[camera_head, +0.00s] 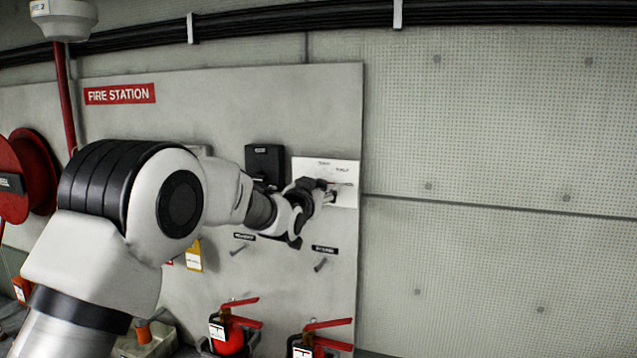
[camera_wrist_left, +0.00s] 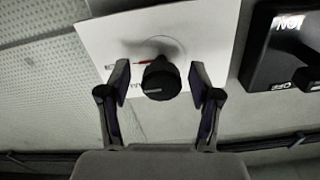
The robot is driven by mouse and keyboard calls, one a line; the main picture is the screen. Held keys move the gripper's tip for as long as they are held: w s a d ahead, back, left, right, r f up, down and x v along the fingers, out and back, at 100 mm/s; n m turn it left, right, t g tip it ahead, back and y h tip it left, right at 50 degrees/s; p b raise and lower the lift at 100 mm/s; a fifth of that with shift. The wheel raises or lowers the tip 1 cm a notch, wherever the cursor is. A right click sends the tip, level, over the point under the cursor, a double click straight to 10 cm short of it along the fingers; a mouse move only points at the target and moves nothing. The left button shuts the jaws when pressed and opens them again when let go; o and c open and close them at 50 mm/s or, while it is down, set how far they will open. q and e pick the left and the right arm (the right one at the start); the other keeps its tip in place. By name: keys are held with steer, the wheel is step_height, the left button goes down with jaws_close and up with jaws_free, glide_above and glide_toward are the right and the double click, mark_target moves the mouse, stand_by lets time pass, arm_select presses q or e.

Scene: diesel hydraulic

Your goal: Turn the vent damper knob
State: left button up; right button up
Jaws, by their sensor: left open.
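The vent damper knob (camera_wrist_left: 161,78) is a dark round knob on a white plate (camera_wrist_left: 205,30) fixed to the wall panel. In the left wrist view my left gripper (camera_wrist_left: 158,86) is open, with one finger on each side of the knob and a visible gap on both sides. In the head view my left gripper (camera_head: 328,194) is in front of the white plate (camera_head: 345,168), and the knob is mostly hidden behind it. A small red mark shows beside the knob. My right gripper is not in view.
A black switch box (camera_head: 265,163) sits left of the plate; it also shows in the wrist view (camera_wrist_left: 285,45). Two pegs with labels are below. A red reel (camera_head: 30,180) is far left. The right wall is bare.

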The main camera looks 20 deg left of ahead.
arm_select(q)
steer(key=shift+a, duration=0.1)
steer(key=c, duration=1.2)
steer(key=shift+o, duration=0.2)
steer(key=shift+f, duration=0.1)
steer(key=shift+f+n+b, duration=0.1)
steer(key=shift+n+b, duration=1.1)
steer(key=shift+n, duration=0.3)
steer(key=n+b, duration=0.2)
steer(key=n, duration=0.2)
steer(key=shift+n, duration=0.3)
steer(key=n, duration=0.5)
steer(key=shift+r+b, duration=0.25)
steer(key=shift+b, duration=0.15)
steer(key=n, duration=0.5)
steer(key=shift+d, duration=0.2)
steer(key=shift+n, duration=0.3)
